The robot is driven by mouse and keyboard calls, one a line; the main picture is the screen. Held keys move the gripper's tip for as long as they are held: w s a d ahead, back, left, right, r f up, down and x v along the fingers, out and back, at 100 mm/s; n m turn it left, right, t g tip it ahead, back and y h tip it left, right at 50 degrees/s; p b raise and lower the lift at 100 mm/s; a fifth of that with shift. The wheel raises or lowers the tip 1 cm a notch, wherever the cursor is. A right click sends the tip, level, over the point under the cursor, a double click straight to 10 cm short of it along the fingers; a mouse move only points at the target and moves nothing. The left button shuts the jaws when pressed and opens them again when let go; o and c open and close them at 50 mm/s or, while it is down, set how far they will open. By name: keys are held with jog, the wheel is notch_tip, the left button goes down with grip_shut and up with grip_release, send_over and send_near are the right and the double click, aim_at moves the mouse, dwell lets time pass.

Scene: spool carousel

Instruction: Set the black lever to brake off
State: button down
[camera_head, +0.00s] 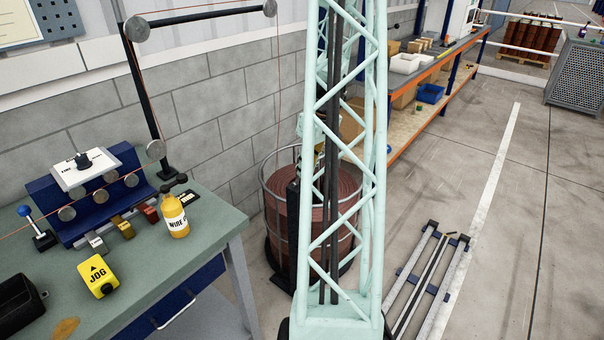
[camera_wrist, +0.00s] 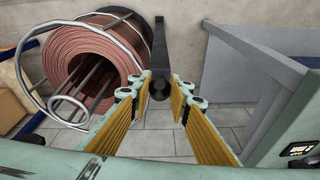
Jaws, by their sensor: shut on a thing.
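In the wrist view, my gripper (camera_wrist: 161,86) has its two yellow-padded fingers on either side of the round dark end of the black lever (camera_wrist: 160,92), shut on it. A dark upright bar stands behind the lever. A reel of copper-coloured wire (camera_wrist: 88,60) in a wire cage lies to the left. In the head view, the reel (camera_head: 347,205) stands on the floor beside the bench, with a black post (camera_head: 292,230) at its left side. My mint lattice column hides much of the reel and most of my gripper there. No lever marking for brake off can be read.
A green-topped bench (camera_head: 140,270) at left carries a yellow JOG block (camera_head: 98,275), a yellow WIRE bottle (camera_head: 174,215) and a blue roller fixture (camera_head: 90,205). Shelving (camera_head: 455,50) lines the wall behind. Floor at right is largely clear beyond the rails.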

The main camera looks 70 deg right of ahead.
jog(key=shift+s+d+b, duration=0.1)
jog(key=shift+s+b, duration=0.05)
jog(key=shift+b, duration=0.2)
dwell(0.4)
jog(key=c, duration=2.4)
grip_release()
jog(key=shift+r, duration=0.2)
jog(key=v, duration=1.1)
jog(key=shift+s+r, duration=0.2)
jog(key=shift+r, duration=0.1)
jog(key=shift+w, duration=0.1)
